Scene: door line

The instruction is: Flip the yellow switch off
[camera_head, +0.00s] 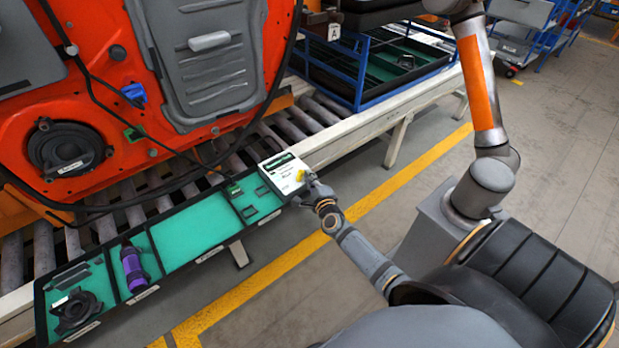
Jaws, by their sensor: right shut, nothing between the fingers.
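A small yellow switch (300,175) sits at the right side of a white box (283,172) with a green label. The box stands at the right end of a long teal-lined tray with black edges (185,247). My right gripper (308,179) is shut and empty, with its tips right at the switch and partly covering it. I cannot tell if it touches the switch, or which way the switch is set. My left gripper is not in view.
An orange-red door panel (105,65) with hanging black cables stands behind the tray. The tray also holds a purple cylinder (133,268) and a black round part (76,310). A roller conveyor (385,105) runs behind. Floor to the right of the tray is open.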

